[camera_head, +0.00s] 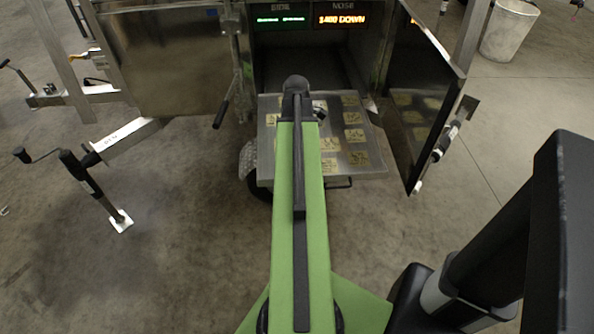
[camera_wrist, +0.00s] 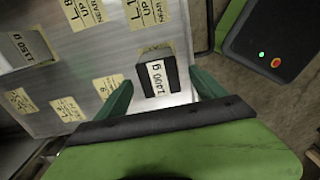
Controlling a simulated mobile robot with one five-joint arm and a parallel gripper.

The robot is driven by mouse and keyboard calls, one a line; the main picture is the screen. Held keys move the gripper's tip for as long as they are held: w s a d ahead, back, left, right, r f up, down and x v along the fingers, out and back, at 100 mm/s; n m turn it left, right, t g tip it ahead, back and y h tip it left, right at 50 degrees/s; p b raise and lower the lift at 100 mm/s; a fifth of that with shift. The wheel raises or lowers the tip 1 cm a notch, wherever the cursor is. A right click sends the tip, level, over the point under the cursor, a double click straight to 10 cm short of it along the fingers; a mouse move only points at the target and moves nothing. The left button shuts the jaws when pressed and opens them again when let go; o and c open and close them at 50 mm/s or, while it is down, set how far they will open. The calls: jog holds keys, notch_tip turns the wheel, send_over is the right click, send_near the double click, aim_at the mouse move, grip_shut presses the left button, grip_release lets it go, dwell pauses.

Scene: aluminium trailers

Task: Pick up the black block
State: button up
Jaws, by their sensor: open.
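A black block (camera_wrist: 156,74) with a white label reading 1400 g stands on the pale metal platform in the wrist view. My gripper (camera_wrist: 161,80) is open, with one green finger left of the block and the other right of it. Gaps show between block and fingers, and the block lies near the fingertips' line. In the head view my green arm reaches over the platform and hides the gripper.
The platform (camera_head: 365,172) carries several yellow printed labels. Behind it is an open metal compartment with lit signs, one reading 1400 DOWN (camera_head: 341,20). An open dark door (camera_head: 425,90) stands at its right. A crank jack (camera_head: 90,190) is at the left. A bin (camera_head: 510,32) stands far right.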

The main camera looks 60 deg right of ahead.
jog(key=shift+d+f+b, duration=0.1)
jog(key=shift+f+b, duration=2.6)
jog(key=shift+f, duration=0.5)
jog(key=shift+r, duration=0.2)
grip_shut()
